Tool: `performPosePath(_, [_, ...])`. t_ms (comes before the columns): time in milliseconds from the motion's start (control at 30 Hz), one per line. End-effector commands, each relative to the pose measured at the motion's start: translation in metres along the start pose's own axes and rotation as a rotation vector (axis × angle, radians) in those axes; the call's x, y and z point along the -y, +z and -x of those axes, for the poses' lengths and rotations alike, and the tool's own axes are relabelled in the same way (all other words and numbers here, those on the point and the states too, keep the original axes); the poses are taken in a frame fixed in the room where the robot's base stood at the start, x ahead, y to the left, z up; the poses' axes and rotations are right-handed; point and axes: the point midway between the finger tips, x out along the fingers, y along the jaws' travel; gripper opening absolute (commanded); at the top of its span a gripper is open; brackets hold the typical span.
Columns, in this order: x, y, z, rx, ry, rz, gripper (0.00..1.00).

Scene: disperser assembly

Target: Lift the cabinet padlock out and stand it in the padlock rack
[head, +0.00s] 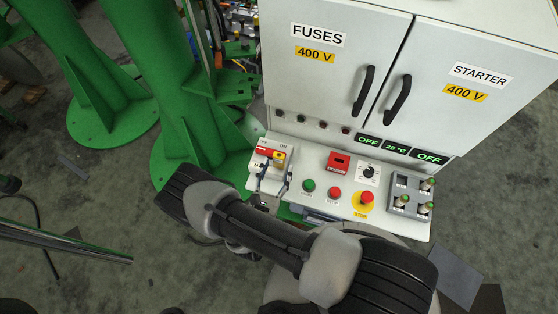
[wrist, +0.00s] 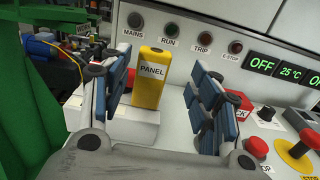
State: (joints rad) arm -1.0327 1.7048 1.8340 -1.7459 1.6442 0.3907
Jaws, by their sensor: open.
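The cabinet padlock, a yellow block marked PANEL, stands upright in the wrist view (wrist: 148,92). In the head view the padlock (head: 279,157) is at the red and white OFF/ON switch, at the left of the cabinet's sloping ledge. My gripper (wrist: 158,82) is open, with one blue-padded finger on each side of the padlock. A gap shows on both sides. In the head view my gripper (head: 275,180) is just in front of the switch. The padlock's lower end and shackle cannot be made out. A grey rack (head: 401,181) with several small pieces in it sits at the ledge's right end.
The ledge carries a red box (head: 338,164), a black dial (head: 368,172), green (head: 309,186) and red (head: 334,193) buttons and an emergency stop (head: 366,198) between switch and rack. The cabinet (head: 340,80) rises behind. A green column (head: 175,90) stands close on the left.

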Motion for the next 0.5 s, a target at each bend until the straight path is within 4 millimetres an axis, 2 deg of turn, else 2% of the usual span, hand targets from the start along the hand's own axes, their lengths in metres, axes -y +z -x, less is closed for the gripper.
performPosePath(300, [-0.006, 0.000, -0.040, 0.000, -0.006, -0.001, 0.57])
performPosePath(500, [-0.007, 0.001, -0.052, -0.001, -0.001, 0.000, 0.57])
